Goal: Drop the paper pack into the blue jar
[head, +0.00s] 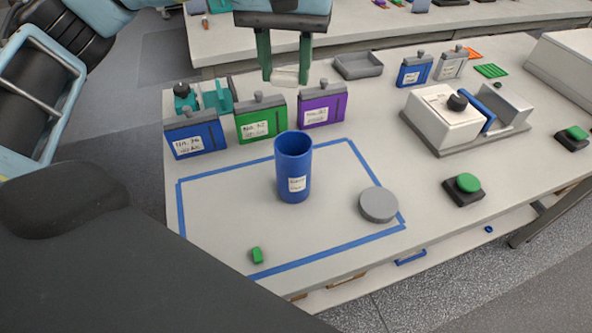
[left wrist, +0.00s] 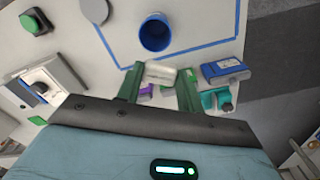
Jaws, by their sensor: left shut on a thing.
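The blue jar (head: 293,178) stands upright and open-topped inside the blue tape outline on the table. It also shows in the left wrist view (left wrist: 157,36). My left gripper (head: 285,78) is shut on the paper pack (head: 287,76), a small pale pack between its green fingers. The pack shows too in the left wrist view (left wrist: 161,72). In the head view the gripper appears above and behind the jar, over the row of packs, apart from the jar. My right gripper is not in view.
Blue (head: 195,140), green (head: 262,124) and purple (head: 322,109) labelled packs stand behind the jar. A grey disc (head: 378,205) lies right of it, and a small green piece (head: 257,255) in front. A white device (head: 445,118) stands right.

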